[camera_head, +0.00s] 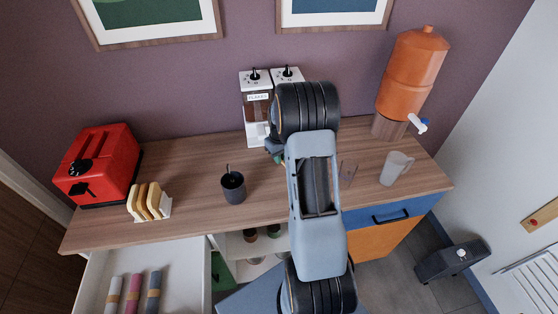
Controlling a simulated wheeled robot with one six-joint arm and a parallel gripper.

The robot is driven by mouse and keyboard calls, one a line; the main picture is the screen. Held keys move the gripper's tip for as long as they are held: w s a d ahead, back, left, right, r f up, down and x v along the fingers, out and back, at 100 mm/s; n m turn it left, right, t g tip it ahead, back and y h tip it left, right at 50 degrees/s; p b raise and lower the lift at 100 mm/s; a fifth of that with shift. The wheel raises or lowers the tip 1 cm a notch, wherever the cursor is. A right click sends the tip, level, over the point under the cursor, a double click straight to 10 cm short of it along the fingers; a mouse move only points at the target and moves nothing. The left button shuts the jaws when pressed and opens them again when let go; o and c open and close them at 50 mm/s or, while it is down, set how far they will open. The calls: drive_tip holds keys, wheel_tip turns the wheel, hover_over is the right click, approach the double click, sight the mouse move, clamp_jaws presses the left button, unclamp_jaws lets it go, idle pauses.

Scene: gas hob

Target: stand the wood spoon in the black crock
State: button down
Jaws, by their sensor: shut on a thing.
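The black crock (233,189) stands upright on the wooden counter, left of my arm. A thin dark handle (228,171) sticks up out of it; I cannot tell what it belongs to. I cannot make out the wood spoon anywhere. My arm rises through the middle of the view and hides the counter behind it. My gripper's fingers are hidden behind the arm, so neither their hold nor their distance from the crock shows.
A red toaster (98,165) and a rack of bread (150,202) stand left on the counter (190,175). A flakes dispenser (256,115) stands behind my arm. A drawer (185,275) is open below.

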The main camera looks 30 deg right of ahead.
sight(279, 167)
drive_tip(key=shift+w+d+f, duration=0.2)
drive_tip(key=shift+w+f, duration=0.3)
drive_tip(key=shift+f, duration=0.15)
drive_tip(key=shift+w+f+p, duration=0.15)
drive_tip(key=shift+f+p, duration=0.2)
drive_tip(key=shift+f, duration=1.35)
drive_tip(key=shift+f, duration=0.2)
drive_tip(key=c, duration=1.1)
unclamp_jaws()
